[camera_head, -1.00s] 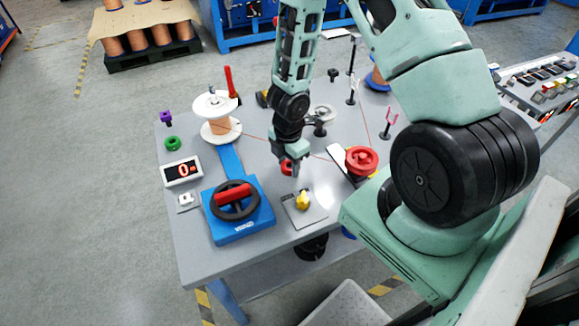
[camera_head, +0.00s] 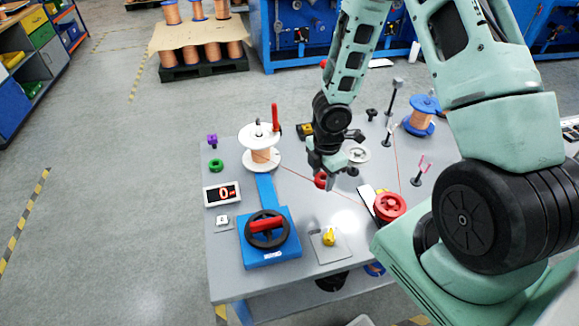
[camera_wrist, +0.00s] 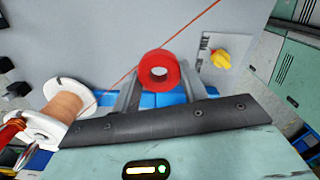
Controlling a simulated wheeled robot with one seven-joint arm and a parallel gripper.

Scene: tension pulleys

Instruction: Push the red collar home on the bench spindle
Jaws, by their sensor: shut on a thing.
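The red collar (camera_head: 320,180) is a short red ring with a hole through it. In the wrist view the collar (camera_wrist: 160,68) sits between the two fingers of my gripper (camera_wrist: 160,88), which is shut on it. In the head view my gripper (camera_head: 325,177) points down over the middle of the bench, partly covering the collar. A white-flanged spool of copper wire (camera_head: 261,156) stands upright at the back left of the bench, with a dark tip at its top centre. I cannot tell which post is the bench spindle.
A red handle (camera_head: 275,117) stands by the spool. A blue unit with a black wheel (camera_head: 268,247), a yellow knob (camera_head: 329,237) and a red pulley (camera_head: 389,207) are toward the front. Thin posts (camera_head: 420,170) and a blue spool (camera_head: 422,113) stand right. A thin red wire crosses the bench.

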